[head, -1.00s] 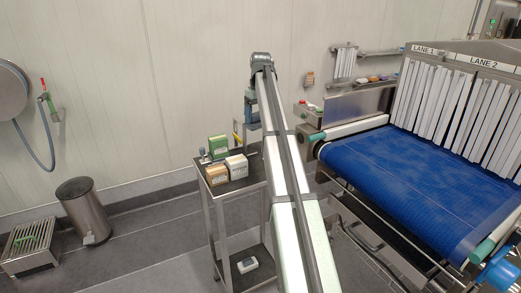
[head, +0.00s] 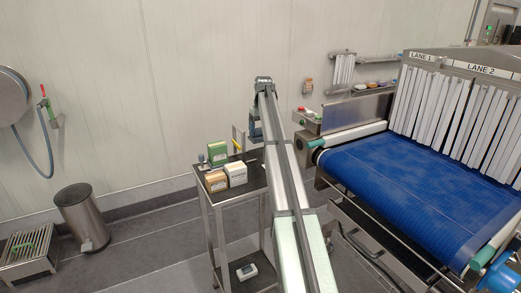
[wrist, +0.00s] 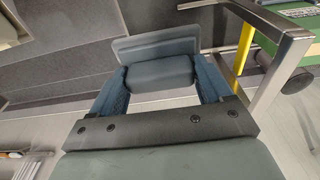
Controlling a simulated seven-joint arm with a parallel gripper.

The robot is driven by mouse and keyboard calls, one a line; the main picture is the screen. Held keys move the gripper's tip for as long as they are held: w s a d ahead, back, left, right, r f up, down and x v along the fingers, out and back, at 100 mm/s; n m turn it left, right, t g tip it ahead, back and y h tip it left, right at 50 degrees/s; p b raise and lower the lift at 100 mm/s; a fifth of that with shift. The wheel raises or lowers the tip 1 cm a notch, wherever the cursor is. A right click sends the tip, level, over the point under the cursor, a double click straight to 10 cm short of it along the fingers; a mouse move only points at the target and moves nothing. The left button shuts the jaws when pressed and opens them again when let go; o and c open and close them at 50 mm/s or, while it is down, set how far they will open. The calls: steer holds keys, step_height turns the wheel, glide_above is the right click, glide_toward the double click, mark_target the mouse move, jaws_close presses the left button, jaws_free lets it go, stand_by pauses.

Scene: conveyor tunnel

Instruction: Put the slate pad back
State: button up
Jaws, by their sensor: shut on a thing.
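The slate pad (wrist: 158,72) is dark blue-grey, with a thick rounded part and a flat plate behind it. In the wrist view it sits between the blue fingers of my gripper (wrist: 160,80), which is shut on it. In the head view my gripper (head: 254,128) hangs at the far end of my arm, just above and behind the cart (head: 207,193). My arm hides part of the gripper there, and I cannot make out the pad.
The cart top holds a green box (head: 217,152), a white box (head: 236,173) and a brown box (head: 216,181). A metal bar (wrist: 272,75) and a yellow strip (wrist: 243,48) stand close right of the pad. The blue conveyor (head: 400,185) lies to the right.

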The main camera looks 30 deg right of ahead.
step_height(320, 180, down, 8)
steer(key=shift+f, duration=0.1)
stand_by(0.4)
steer(key=shift+f, duration=0.1)
steer(key=o, duration=0.9)
steer(key=shift+o, duration=0.2)
steer(key=r, duration=0.4)
steer(key=s+r, duration=0.1)
steer(key=r, duration=0.7)
steer(key=shift+s+r, duration=0.15)
steer(key=shift+s, duration=0.1)
